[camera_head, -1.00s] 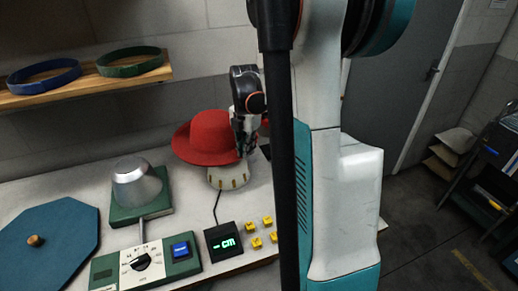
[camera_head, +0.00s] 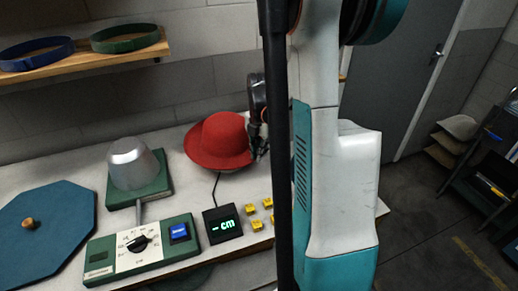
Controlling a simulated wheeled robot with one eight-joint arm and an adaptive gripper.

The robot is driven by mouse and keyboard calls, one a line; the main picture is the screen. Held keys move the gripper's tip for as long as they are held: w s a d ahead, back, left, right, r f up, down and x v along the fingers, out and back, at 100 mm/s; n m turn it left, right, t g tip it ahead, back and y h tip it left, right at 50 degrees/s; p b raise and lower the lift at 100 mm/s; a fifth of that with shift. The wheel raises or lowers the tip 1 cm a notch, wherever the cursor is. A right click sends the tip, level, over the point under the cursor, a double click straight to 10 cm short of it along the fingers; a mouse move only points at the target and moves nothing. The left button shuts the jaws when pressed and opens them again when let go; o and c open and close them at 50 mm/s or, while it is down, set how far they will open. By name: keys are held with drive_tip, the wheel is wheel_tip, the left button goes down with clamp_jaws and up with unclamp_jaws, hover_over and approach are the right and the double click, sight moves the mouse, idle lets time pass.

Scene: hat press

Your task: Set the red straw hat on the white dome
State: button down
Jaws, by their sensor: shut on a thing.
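The red straw hat (camera_head: 220,140) is at the back of the bench, upright with its crown up and its brim slightly tilted. My gripper (camera_head: 257,145) is shut on the right side of its brim; the fingertips are partly hidden by the brim and by my dark column. The white dome is not visible now. The hat covers the place where it showed earlier, and a black cable comes out from under the brim. I cannot tell whether the hat touches the dome.
A silver metal dome (camera_head: 133,165) stands on a green base at left. In front are a green control box (camera_head: 143,248), a "-cm" display (camera_head: 222,223) and several yellow blocks (camera_head: 257,225). A blue octagonal board (camera_head: 60,235) lies at far left. A wooden shelf (camera_head: 85,62) holds two hat bands.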

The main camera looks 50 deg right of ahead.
drive_tip(key=shift+f+b, duration=2)
drive_tip(key=shift+f, duration=0.95)
drive_tip(key=shift+f+b, duration=0.6)
drive_tip(key=shift+f, duration=0.15)
drive_tip(key=c, duration=1.6)
unclamp_jaws()
drive_tip(key=r, duration=1.2)
drive_tip(key=shift+s, duration=0.2)
